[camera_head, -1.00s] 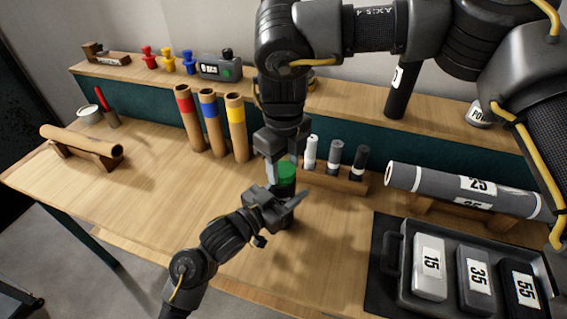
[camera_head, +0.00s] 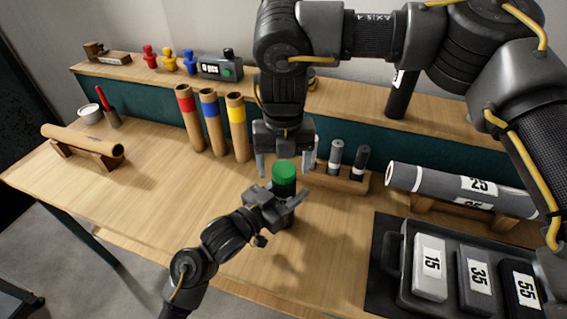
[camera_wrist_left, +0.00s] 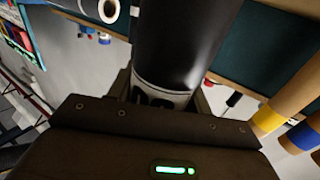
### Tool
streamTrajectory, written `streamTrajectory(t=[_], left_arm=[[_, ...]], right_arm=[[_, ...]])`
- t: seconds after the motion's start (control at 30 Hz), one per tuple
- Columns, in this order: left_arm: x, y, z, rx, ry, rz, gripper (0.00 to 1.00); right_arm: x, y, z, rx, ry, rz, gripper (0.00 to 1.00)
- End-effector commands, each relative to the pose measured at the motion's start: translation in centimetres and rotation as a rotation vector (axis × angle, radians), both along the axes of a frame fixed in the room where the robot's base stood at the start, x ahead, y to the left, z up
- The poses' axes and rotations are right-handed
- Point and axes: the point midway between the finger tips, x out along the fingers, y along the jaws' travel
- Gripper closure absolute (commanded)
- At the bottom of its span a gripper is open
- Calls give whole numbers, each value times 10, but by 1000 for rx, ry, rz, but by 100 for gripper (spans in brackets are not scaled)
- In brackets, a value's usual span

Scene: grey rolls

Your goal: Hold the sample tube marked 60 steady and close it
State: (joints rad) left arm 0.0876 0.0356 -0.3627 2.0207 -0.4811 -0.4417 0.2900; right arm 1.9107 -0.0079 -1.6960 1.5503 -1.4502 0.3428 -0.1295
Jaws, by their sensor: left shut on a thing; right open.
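The sample tube (camera_head: 285,189) is black and stands upright with a green cap (camera_head: 285,171) on its top. My left gripper (camera_head: 282,205) is shut around the tube from the front left. In the left wrist view the tube (camera_wrist_left: 180,45) rises between the jaws, and its white label (camera_wrist_left: 160,95) is mostly hidden, so the number cannot be read. My right gripper (camera_head: 288,160) points down just above the cap, open, with a finger on each side. Whether the cap is fully seated cannot be told.
Behind stands a wooden rack (camera_head: 345,181) with several small tubes, partly hidden by my right gripper. Three cardboard tubes (camera_head: 209,122) with coloured bands stand to the left. A tray (camera_head: 404,290) with numbered blocks is at the right. The table's left middle is clear.

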Motion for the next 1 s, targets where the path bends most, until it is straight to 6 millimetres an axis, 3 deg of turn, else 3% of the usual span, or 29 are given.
streamTrajectory(t=[0.17, 0.6, 0.8, 1.0], left_arm=[[0, 0, 0, 0, 0, 0, 100], [0, 0, 0, 0, 0, 0, 100], [0, 0, 0, 0, 0, 0, 100], [0, 0, 0, 0, 0, 0, 100]], right_arm=[[1, 0, 15, 0, -4, 0, 28], [1, 0, 99, -1, -4, -2, 28], [0, 0, 117, 0, 0, -1, 28], [0, 0, 120, 0, 0, 0, 28]])
